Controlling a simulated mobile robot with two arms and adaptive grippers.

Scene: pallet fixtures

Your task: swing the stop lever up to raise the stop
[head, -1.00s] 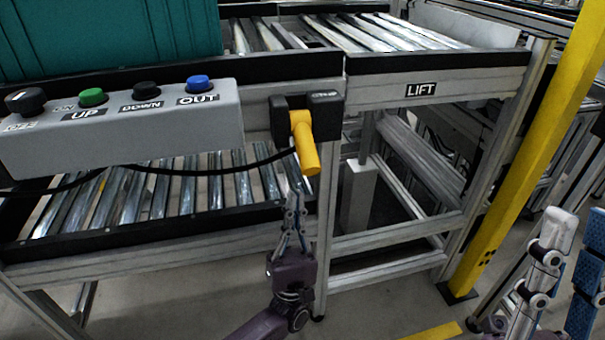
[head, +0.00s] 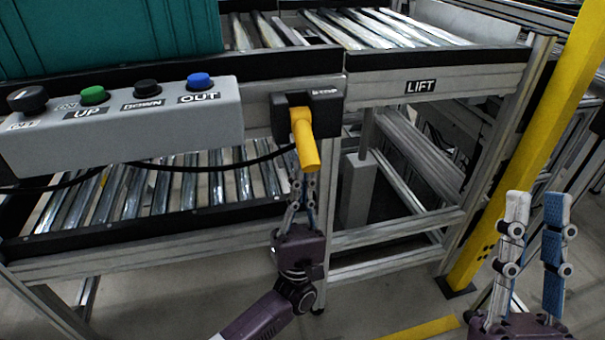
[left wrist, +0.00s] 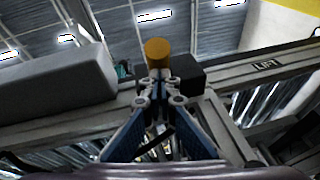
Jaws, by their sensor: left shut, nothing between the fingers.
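The yellow stop lever (head: 305,140) hangs down from its black housing (head: 325,116) on the conveyor's front rail, tilted slightly to the right at its lower end. My left gripper (head: 303,178) is shut and empty, with its fingertips just under the lever's lower end. In the left wrist view the lever's round yellow end (left wrist: 157,50) shows right beyond the fingertips (left wrist: 160,80). I cannot tell whether they touch. My right gripper (head: 536,198) is open and empty at the lower right, well away from the lever. The stop itself cannot be made out.
A grey control box (head: 120,122) with several buttons stands left of the lever, and a black cable (head: 210,170) runs below it. A teal crate (head: 110,38) is above. The LIFT frame (head: 440,82) and a yellow post (head: 530,150) are to the right.

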